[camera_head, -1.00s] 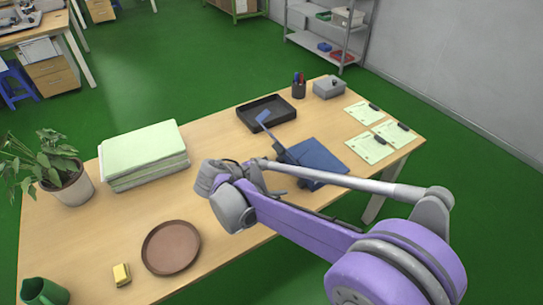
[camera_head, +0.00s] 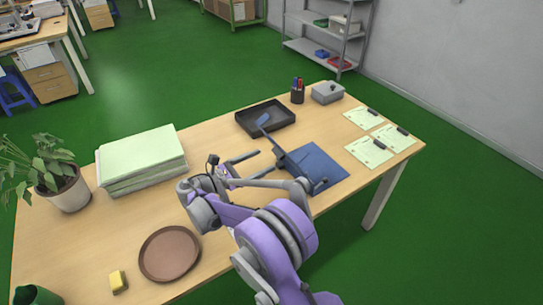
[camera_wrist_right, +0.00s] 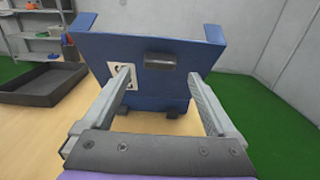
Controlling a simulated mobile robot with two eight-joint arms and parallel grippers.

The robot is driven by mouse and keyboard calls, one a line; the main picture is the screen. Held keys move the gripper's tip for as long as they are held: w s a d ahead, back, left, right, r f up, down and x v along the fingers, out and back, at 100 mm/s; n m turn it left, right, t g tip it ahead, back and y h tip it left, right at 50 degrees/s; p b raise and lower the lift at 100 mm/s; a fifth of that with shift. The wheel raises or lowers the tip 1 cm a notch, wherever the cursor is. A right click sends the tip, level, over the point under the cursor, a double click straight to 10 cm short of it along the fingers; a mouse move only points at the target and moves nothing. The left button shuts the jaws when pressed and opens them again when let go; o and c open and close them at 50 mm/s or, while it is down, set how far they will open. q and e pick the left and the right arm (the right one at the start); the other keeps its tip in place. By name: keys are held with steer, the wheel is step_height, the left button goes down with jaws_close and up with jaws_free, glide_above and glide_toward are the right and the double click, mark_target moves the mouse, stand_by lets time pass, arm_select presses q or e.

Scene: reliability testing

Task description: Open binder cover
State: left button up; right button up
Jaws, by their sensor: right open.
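The blue binder (camera_head: 318,165) lies on the right half of the table in the head view. A narrow dark part with a blue tip stands up along its left side. My right gripper (camera_head: 268,166) is left of it, with open, spread fingers pointing towards it. In the right wrist view, the binder (camera_wrist_right: 180,88) shows as a blue body with raised corners, a dark tab and a small patterned label. My right gripper (camera_wrist_right: 160,82) has its fingers apart in front of it; I cannot tell whether they touch it. My left gripper is in neither view.
A black tray (camera_head: 266,118), a pen cup (camera_head: 297,95) and a grey box (camera_head: 327,93) stand behind. Papers (camera_head: 370,152) lie right. A paper stack (camera_head: 141,155), potted plant (camera_head: 66,190), brown round tray (camera_head: 169,254) and yellow block (camera_head: 118,281) are left. Free tabletop lies between.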

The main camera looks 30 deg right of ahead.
steer(key=shift+w+d, duration=0.15)
steer(key=shift+d, duration=2.2)
jaws_close()
